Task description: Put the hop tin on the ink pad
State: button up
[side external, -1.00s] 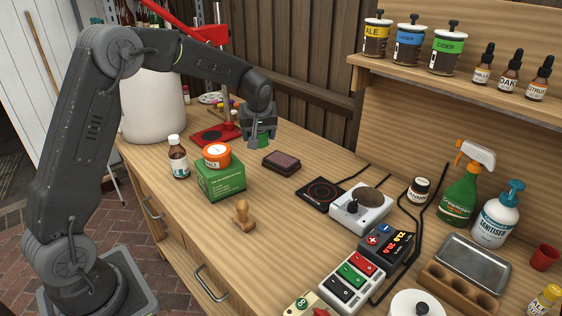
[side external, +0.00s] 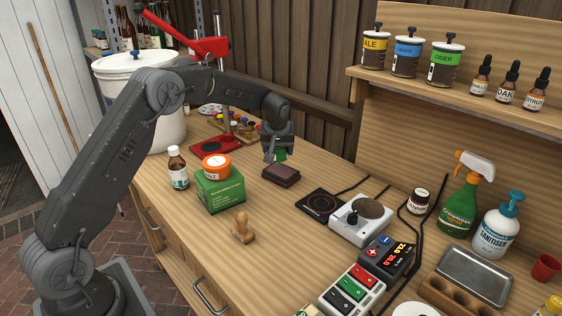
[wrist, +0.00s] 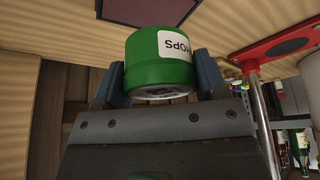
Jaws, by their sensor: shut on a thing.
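The green hop tin (wrist: 158,62) with a white label is between the two fingers of my gripper (wrist: 160,82) in the wrist view. My gripper (side external: 277,154) is shut on it. In the side view only a small green part of the tin (side external: 281,155) shows below the fingers. The dark maroon ink pad (side external: 281,175) lies on the bench just below the tin. It also shows at the top of the wrist view (wrist: 148,10). The tin appears to be just above the pad; I cannot tell whether they touch.
A green box (side external: 220,193) with an orange tin (side external: 216,166) on top stands left of the pad. A brown bottle (side external: 178,168) and a wooden stamp (side external: 242,228) are near it.

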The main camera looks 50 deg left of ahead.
aim_at(281, 170)
jog(key=shift+w+d+f, duration=0.3)
jog(key=shift+d+f, duration=0.05)
jog(key=shift+f, duration=1.9)
jog(key=shift+f, duration=0.15)
jog(key=o, duration=1)
